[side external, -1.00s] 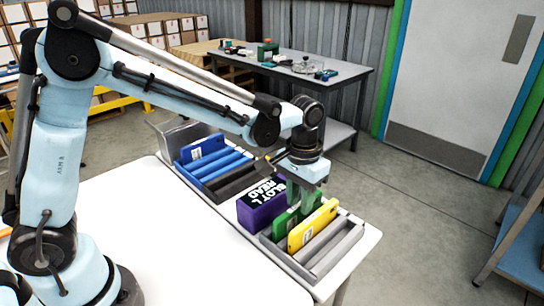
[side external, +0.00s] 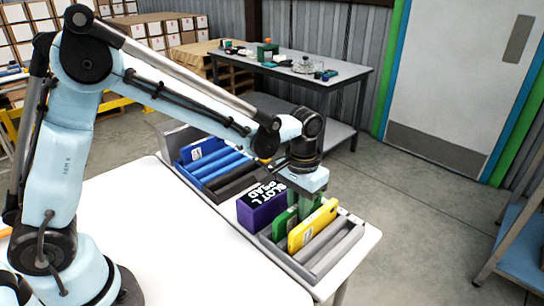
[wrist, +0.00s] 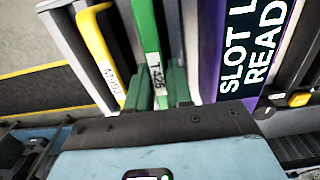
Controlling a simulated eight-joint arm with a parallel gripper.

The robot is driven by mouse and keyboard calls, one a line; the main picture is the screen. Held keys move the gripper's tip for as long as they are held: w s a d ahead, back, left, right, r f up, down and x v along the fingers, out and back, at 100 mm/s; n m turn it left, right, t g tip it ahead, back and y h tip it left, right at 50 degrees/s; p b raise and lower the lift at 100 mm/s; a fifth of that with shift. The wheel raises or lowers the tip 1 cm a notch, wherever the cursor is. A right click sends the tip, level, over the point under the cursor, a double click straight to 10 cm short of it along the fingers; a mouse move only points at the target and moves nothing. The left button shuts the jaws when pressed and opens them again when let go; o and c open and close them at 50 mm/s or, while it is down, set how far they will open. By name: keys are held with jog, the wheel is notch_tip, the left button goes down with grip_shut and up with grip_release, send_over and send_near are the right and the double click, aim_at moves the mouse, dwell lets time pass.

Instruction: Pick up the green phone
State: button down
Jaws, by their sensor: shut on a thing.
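The green phone (wrist: 150,45) stands on edge in the grey slotted rack (side external: 335,255), with a white label on its edge facing the wrist camera. In the side view the green phone (side external: 284,224) shows partly between the purple box and the yellow phone. My gripper (side external: 305,208) points down over the rack and is shut on the green phone. In the wrist view my gripper (wrist: 160,98) has green fingers at the phone's edge. The fingertips are mostly hidden in the side view by the yellow phone.
A yellow phone (side external: 312,226) stands close on one side, and a purple box (side external: 261,207) with white lettering on the other. A second rack with blue items (side external: 212,160) lies further back. The white table (side external: 150,215) is clear in front.

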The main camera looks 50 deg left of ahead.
notch_tip(320, 180, up, 10)
jog(key=a, duration=1.6)
jog(key=shift+d+f, duration=0.15)
jog(key=shift+f, duration=2.1)
jog(key=shift+d+f, duration=0.15)
jog(key=shift+f, duration=2.1)
notch_tip(320, 180, up, 6)
